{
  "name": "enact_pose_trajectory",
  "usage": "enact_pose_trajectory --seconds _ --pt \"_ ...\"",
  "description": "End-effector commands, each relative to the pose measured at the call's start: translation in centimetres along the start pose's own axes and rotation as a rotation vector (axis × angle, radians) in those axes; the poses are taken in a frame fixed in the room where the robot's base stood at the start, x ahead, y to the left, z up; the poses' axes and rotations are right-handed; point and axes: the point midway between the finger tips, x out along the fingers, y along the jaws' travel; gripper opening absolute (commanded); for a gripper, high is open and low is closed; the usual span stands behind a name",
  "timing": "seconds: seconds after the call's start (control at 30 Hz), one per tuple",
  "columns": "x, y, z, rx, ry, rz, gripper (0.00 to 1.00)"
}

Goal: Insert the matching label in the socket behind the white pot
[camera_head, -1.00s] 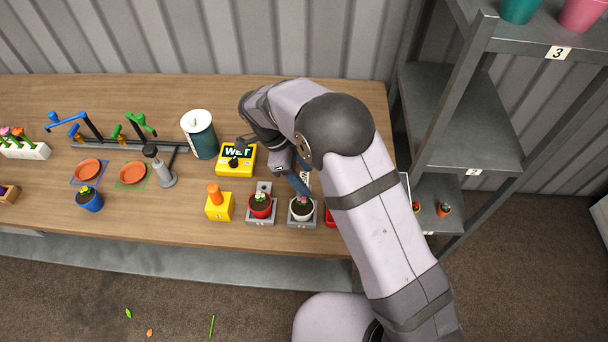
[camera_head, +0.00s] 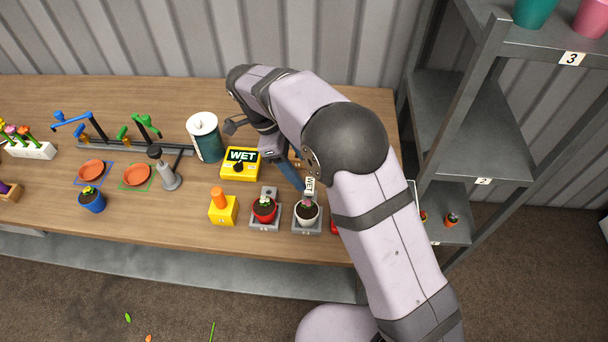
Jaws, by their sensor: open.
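The white pot (camera_head: 307,222) with a small plant stands on a grey base (camera_head: 318,230) near the table's front edge. A white label reading WET (camera_head: 310,184) stands roughly upright directly behind the pot, where the socket is. Its lower end is hidden, so I cannot tell how deep it sits. My gripper (camera_head: 297,178) is open just left of and behind the label, with a blue finger slanting down toward it. The second finger is mostly hidden by my arm. A yellow box with a WET display (camera_head: 240,164) stands to the left.
A red pot (camera_head: 264,214) on a similar grey base stands close left of the white pot. A yellow block with an orange knob (camera_head: 223,209) and a teal canister (camera_head: 206,143) are farther left. A grey shelf (camera_head: 460,130) stands right of the table.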

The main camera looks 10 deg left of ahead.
Motion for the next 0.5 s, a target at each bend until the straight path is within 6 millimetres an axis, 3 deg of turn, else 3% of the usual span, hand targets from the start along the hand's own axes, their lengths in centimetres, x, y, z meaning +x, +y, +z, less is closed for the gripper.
enact_pose_trajectory --seconds 0.5 --pt "-0.61 -0.09 -0.03 0.000 -0.002 -0.003 0.60"
